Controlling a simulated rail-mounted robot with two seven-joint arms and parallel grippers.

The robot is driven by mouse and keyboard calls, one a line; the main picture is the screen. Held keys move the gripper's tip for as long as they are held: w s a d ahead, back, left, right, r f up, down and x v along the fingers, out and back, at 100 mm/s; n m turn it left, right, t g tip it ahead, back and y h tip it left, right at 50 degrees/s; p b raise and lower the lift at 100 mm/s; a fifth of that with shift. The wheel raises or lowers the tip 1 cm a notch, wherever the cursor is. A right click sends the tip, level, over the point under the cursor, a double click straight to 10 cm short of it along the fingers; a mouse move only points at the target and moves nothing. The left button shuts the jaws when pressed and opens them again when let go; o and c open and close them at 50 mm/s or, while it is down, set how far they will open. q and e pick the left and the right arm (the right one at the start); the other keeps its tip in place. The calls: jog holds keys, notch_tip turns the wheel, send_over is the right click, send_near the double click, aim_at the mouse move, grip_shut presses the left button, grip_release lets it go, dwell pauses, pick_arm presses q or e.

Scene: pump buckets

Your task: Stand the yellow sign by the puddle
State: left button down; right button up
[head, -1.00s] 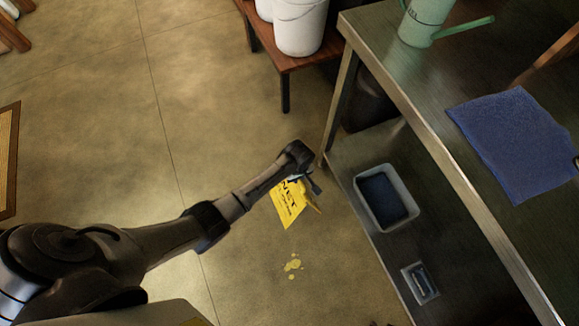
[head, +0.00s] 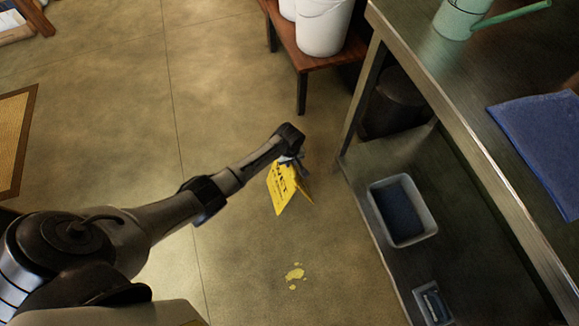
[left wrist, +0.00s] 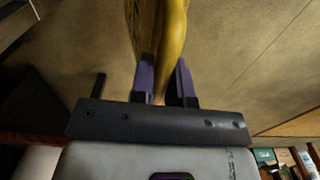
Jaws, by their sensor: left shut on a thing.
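The yellow sign (head: 284,189) with dark lettering hangs below my left gripper (head: 290,158) in the head view, its two panels slightly spread. In the left wrist view the sign (left wrist: 161,40) runs up from between the fingers of my left gripper (left wrist: 165,80), which are shut on it. Whether the sign's lower edge touches the floor I cannot tell. The puddle (head: 294,273), a small yellow patch with several drops, lies on the floor below the sign in the head view, apart from it. My right gripper is not in view.
A steel bench (head: 455,110) stands at right, with a blue cloth (head: 543,140) on top and a grey tub (head: 402,210) on its lower shelf. White buckets (head: 323,28) stand on a wooden bench (head: 300,62). A mat (head: 12,140) lies at left. The floor around the puddle is clear.

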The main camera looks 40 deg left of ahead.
aim_at(290, 178)
pick_arm(q)
jog(key=shift+f+b, duration=1.6)
jog(key=shift+f, duration=0.45)
jog(key=c, duration=1.5)
grip_release()
jog(key=shift+f, duration=0.1)
jog(key=o, duration=0.4)
